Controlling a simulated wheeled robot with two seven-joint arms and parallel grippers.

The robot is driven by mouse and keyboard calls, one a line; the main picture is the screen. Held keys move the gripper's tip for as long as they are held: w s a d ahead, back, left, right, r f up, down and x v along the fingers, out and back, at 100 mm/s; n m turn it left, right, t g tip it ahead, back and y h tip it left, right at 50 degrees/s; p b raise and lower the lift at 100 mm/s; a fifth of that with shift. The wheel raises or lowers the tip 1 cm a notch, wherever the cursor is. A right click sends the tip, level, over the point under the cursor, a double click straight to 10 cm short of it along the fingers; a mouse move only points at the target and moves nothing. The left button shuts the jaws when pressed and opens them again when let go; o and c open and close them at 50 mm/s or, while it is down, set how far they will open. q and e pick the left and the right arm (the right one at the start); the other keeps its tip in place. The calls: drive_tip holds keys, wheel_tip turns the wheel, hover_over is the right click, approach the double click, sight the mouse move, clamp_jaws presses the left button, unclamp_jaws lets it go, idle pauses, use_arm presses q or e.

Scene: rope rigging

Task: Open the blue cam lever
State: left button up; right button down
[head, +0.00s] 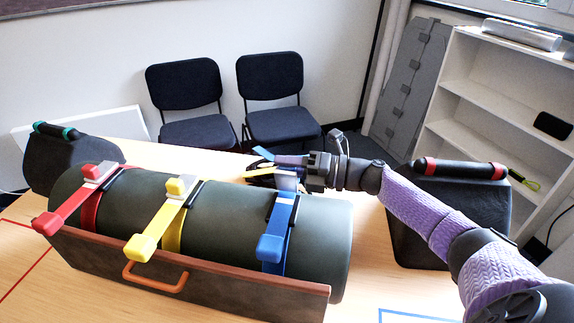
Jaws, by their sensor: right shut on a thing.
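The blue strap (275,262) runs over the right part of a dark green roll, with a blue end block (270,248) hanging at the front. Its pale buckle (287,181) sits on top of the roll. A small blue piece (263,154) shows just past the fingers. My left gripper is not in view.
Yellow (158,222) and red (70,205) straps with similar buckles cross the roll to the left. A brown front board (215,283) with an orange handle (154,279) stands before it. Dark bags with handles stand at left (65,165) and right (480,205).

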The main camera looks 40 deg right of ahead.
drive_tip(key=shift+c, duration=2)
unclamp_jaws()
drive_tip(key=v, duration=1)
